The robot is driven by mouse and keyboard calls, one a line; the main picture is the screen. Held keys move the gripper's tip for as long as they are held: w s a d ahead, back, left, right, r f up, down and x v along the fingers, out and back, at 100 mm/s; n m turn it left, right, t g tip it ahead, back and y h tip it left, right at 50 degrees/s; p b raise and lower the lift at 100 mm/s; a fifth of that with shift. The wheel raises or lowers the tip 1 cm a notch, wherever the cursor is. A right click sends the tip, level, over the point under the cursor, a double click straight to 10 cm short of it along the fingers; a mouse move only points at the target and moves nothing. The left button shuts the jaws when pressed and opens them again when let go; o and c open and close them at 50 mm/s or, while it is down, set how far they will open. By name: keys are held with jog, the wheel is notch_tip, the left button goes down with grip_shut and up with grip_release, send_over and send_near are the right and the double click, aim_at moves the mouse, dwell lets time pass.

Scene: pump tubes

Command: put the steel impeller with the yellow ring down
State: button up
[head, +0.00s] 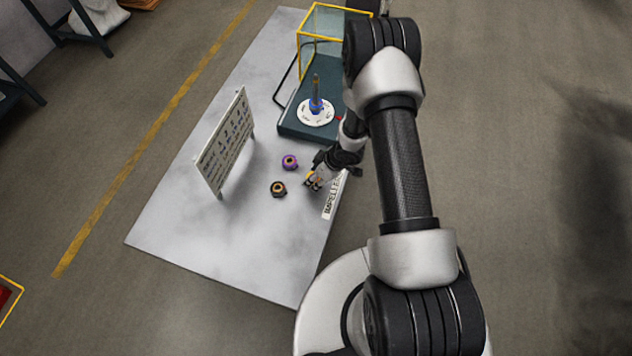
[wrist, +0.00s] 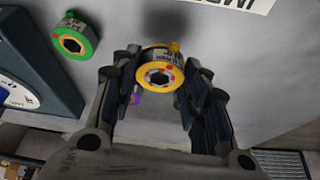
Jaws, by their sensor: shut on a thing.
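The steel impeller with the yellow ring (wrist: 160,74) is between the fingers of my gripper (wrist: 158,84), which is shut on it. Its ring and dark hexagonal bore face the wrist camera, and printed text shows on its side. In the head view my gripper (head: 315,179) is over the right part of the grey table, and the impeller shows only as a small yellow patch. A dark shadow on the table beyond the impeller in the wrist view suggests it is held above the surface; the exact gap cannot be told.
A purple-ringed part (head: 290,161) and a dark, tan-topped part (head: 278,189) stand left of my gripper. A green-ringed impeller (wrist: 76,42) shows in the wrist view. The teal pump stand (head: 300,129), sign board (head: 225,143) and white label (head: 331,198) are nearby. The front table (head: 245,255) is clear.

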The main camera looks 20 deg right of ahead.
aim_at(318, 179)
jog(key=shift+f+b, duration=0.35)
jog(key=shift+f, duration=1.05)
jog(key=shift+f, duration=0.15)
jog(key=o, duration=1.3)
